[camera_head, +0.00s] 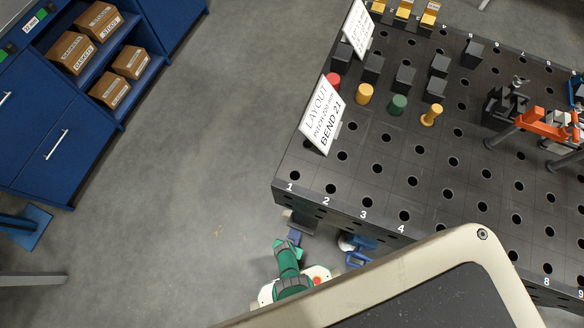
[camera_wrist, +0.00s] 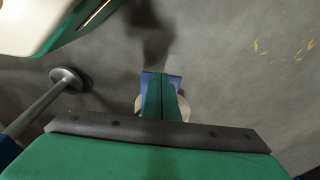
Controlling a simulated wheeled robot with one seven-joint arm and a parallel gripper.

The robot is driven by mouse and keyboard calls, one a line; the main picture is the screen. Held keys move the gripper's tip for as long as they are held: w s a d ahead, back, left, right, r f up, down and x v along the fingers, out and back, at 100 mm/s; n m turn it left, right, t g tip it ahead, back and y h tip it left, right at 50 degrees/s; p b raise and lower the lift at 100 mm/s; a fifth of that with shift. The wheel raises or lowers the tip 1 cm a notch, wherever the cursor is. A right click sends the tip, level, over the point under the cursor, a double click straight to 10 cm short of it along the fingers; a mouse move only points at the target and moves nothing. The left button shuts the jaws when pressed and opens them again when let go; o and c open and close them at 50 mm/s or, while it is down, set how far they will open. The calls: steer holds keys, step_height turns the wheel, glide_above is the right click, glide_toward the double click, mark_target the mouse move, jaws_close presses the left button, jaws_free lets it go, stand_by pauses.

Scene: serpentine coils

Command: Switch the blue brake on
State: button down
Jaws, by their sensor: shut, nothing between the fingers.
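My gripper (camera_head: 286,248) is green and low beside the near left corner of the dark perforated table. Its fingers (camera_wrist: 165,96) are together and empty in the wrist view. A small blue piece (camera_wrist: 175,81), which looks like the blue brake's pedal, shows just beyond and around the fingertips, with a pale rounded part below it. The fingers hide its middle, and I cannot tell whether they touch it. In the head view a blue piece (camera_head: 294,236) sits right by the fingertips, under the table corner. The brake's on or off position cannot be told.
The perforated table (camera_head: 380,205) overhangs this spot and carries pegs, blocks and an orange clamp (camera_head: 545,124). Other blue parts (camera_head: 358,258) lie under its edge, to the right. A grey post with a round foot (camera_wrist: 66,77) stands left in the wrist view. Open floor lies left.

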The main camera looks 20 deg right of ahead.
steer(key=shift+r, duration=0.1)
steer(key=s+a+r, duration=0.1)
steer(key=r, duration=0.5)
steer(key=s+a+r, duration=0.2)
steer(key=r, duration=0.4)
steer(key=shift+r, duration=0.4)
steer(key=shift+s, duration=0.1)
stand_by(0.6)
step_height(320, 180, up, 55)
steer(key=w+a+n+t+y, duration=0.1)
steer(key=n+t, duration=0.7)
steer(key=t, duration=0.6)
steer(key=shift+f, duration=0.2)
